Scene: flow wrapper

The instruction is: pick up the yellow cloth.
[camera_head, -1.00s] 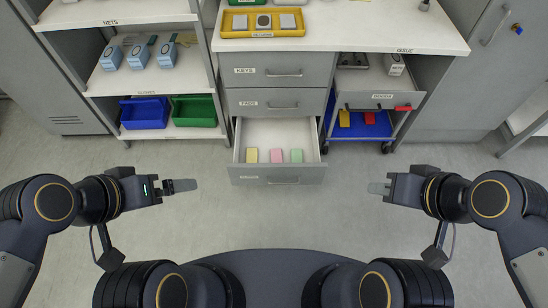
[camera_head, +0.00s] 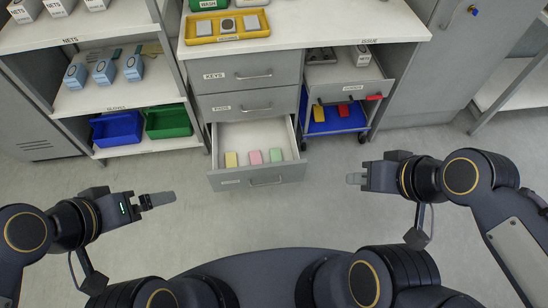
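The yellow cloth (camera_head: 231,159) is a small folded block at the left inside the open bottom drawer (camera_head: 230,181). A pink cloth (camera_head: 255,157) and a green cloth (camera_head: 276,155) lie to its right in the same drawer, with small gaps between them. My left gripper (camera_head: 160,199) is over the floor, left of and nearer than the drawer. My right gripper (camera_head: 357,179) is over the floor to the right of the drawer. Both are apart from the cloths, with nothing seen in them. The finger gaps cannot be made out.
Closed drawers are above the open one, under a counter (camera_head: 330,32) with a yellow tray (camera_head: 226,37). Left shelves hold a blue bin (camera_head: 117,130) and a green bin (camera_head: 168,122). A cart with a blue tray (camera_head: 336,126) stands right. The floor before the drawer is clear.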

